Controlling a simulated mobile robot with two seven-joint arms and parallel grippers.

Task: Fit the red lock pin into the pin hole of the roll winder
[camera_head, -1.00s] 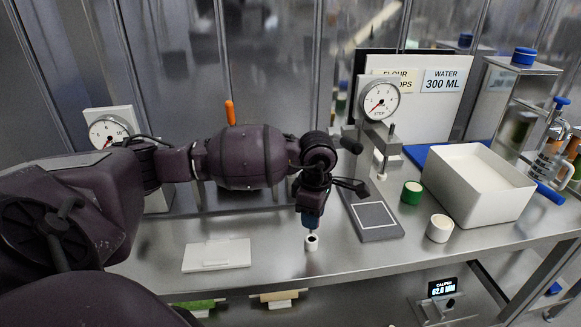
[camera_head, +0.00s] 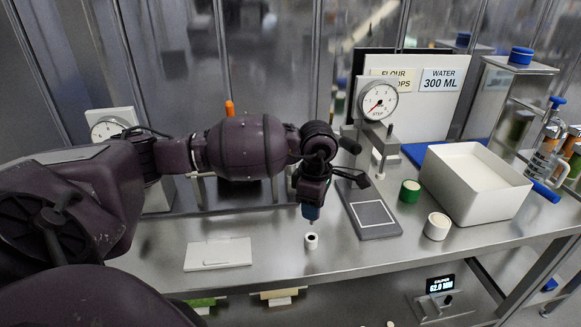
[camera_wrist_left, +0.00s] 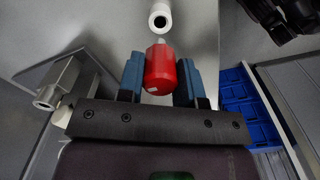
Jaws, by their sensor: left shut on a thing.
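The red lock pin (camera_wrist_left: 160,72) is between the blue fingers of my left gripper (camera_wrist_left: 160,80), its pale tip pointing away from the wrist. In the head view my left gripper (camera_head: 311,212) is above a small white cylinder (camera_head: 311,242) standing on the bench, with a gap between them. The white cylinder has a dark hole in its top and also shows in the left wrist view (camera_wrist_left: 160,16), just beyond the pin's tip. A device with an orange handle (camera_head: 229,108) stands behind my left arm, mostly hidden. I cannot make out the winder's pin hole. My right gripper is not in view.
A dial gauge (camera_head: 378,102) on a stand with a grey base plate (camera_head: 371,215) stands right of the gripper. Further right are a green roll (camera_head: 409,191), a white roll (camera_head: 437,226) and a white bin (camera_head: 450,185). A flat white plate (camera_head: 218,253) lies left.

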